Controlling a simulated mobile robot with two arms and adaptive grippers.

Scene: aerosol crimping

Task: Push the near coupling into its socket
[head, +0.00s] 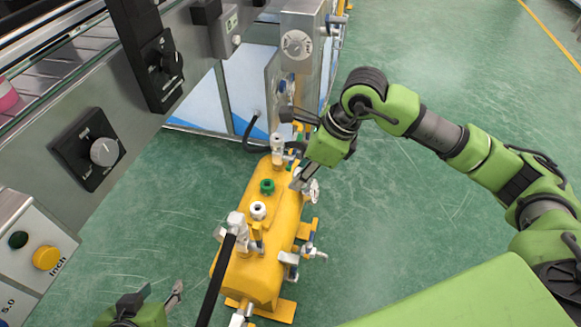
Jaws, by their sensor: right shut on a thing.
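A yellow pressure tank (245,272) stands on the green floor with several metal fittings on top and along its right side. A black hose (213,283) rises from the bottom edge to a pale fitting (237,226) at the tank's near end. I cannot tell whether the coupling there is fully seated. Another black hose (250,134) runs to a fitting (277,150) at the far end. My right gripper (298,178) is at the tank's far right side, shut on a small metal part mostly hidden by it. My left gripper (176,291) is low at the left, away from the tank, partly cut off.
A grey machine panel with a black dial (104,151) and a yellow button (46,257) runs along the left. A metal box (298,42) stands behind the tank. A gauge (313,191) and valves (303,256) stick out at the tank's right. Floor beyond is clear.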

